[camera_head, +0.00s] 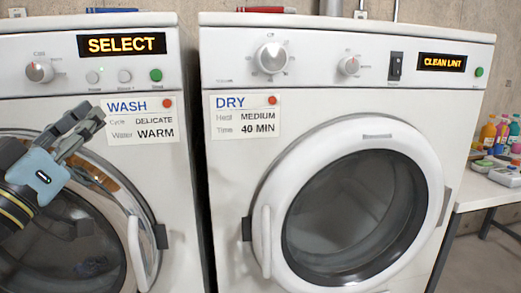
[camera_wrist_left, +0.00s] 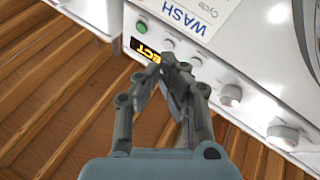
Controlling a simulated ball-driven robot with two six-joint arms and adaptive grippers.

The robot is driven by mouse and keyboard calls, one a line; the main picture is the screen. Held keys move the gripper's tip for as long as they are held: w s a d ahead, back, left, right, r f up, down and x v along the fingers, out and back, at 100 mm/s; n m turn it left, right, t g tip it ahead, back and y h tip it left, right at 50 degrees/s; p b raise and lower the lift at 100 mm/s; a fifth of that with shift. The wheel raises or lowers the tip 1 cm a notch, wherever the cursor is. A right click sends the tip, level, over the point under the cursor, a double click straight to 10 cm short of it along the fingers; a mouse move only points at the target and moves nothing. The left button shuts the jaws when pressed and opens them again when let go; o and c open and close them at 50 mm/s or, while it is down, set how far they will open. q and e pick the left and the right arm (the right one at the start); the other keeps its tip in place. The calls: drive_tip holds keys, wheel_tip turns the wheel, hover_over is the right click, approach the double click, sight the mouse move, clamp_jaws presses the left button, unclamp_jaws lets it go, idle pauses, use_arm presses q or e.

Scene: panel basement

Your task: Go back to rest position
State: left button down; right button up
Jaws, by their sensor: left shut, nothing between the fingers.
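My left gripper (camera_head: 88,122) is shut and empty in front of the washer (camera_head: 110,205), at the left of the head view. In the left wrist view its fingers (camera_wrist_left: 172,62) come together at the tips, near the washer's control panel. The washer's display reads SELECT (camera_head: 122,44), and its round door (camera_head: 120,205) is partly hidden by my left arm. My right gripper is not in view.
The dryer (camera_head: 225,190) stands right of the washer; its display reads CLEAN LINT (camera_head: 442,62) and its round door (camera_head: 400,150) looks closed. At far right, a table (camera_head: 480,190) holds several bottles (camera_head: 502,132). A concrete wall (camera_head: 420,12) stands behind.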

use_arm(q)
drive_tip(key=s+d+f+m+g+y, duration=0.1)
drive_tip(key=s+d+f+g, duration=0.2)
drive_tip(key=f, duration=0.5)
drive_tip(key=s+d+f+m+g, duration=0.1)
drive_tip(key=s+f+g, duration=0.1)
drive_tip(key=f+g, duration=0.55)
drive_tip(key=s+a+f+g+y, duration=0.2)
drive_tip(key=s+f+g, duration=0.2)
drive_tip(key=s+f, duration=0.45)
drive_tip(key=s+a+f+g+y, duration=0.2)
drive_tip(key=s+f+g, duration=0.3)
drive_tip(key=s, duration=0.6)
wheel_tip(320, 180, down, 26)
drive_tip(key=s+a+b, duration=0.1)
drive_tip(key=s+a, duration=0.1)
drive_tip(key=a, duration=0.1)
drive_tip(key=s+f+n+g+b, duration=0.1)
drive_tip(key=s+f+g, duration=0.1)
drive_tip(key=s+f, duration=1.6)
drive_tip(key=shift+a, duration=0.3)
